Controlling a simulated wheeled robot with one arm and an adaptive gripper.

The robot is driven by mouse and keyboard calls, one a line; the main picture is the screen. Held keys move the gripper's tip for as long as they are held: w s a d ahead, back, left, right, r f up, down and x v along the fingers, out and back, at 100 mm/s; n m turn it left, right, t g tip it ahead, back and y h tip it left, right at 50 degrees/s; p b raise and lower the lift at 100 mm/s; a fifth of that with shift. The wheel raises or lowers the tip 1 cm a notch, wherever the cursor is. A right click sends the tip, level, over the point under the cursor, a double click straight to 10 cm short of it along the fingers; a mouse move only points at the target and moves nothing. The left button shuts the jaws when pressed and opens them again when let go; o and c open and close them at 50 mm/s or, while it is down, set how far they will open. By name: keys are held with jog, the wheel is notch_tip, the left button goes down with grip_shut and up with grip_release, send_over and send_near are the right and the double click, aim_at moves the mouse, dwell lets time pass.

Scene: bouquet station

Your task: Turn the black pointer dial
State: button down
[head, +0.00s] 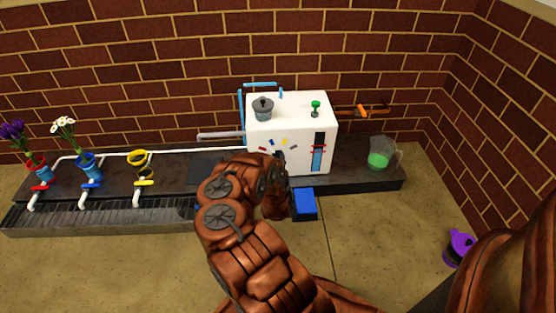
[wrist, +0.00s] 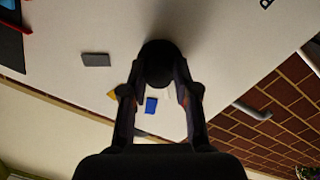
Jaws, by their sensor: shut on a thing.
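The white box (head: 262,133) stands on the dark counter, with small coloured marks on its front face. The black pointer dial (wrist: 158,58) sticks out from that white face in the wrist view. My gripper (wrist: 160,75) is shut on the dial, one finger on each side. Blue, grey and yellow marks show around it. In the head view my gripper (head: 279,162) is at the box's front, and my arm hides most of the dial. Which way the pointer faces cannot be told.
A level gauge (head: 318,150) with blue fill is on the box's right front. A grey-lidded pot (head: 263,109) and a green knob (head: 315,107) are on top. A blue block (head: 304,203) is below the front. A jug with green liquid (head: 380,154) stands right; flower vases (head: 88,165) stand left.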

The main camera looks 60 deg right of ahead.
jog(key=m, duration=1.1)
jog(key=shift+s+d+r+y, duration=0.1)
jog(key=shift+d+r+y, duration=0.1)
jog(key=shift+y, duration=0.2)
jog(key=shift+m, duration=0.4)
jog(key=c, duration=0.9)
grip_release()
jog(key=shift+f, duration=0.1)
jog(key=shift+a, duration=0.1)
jog(key=shift+v, duration=5.95)
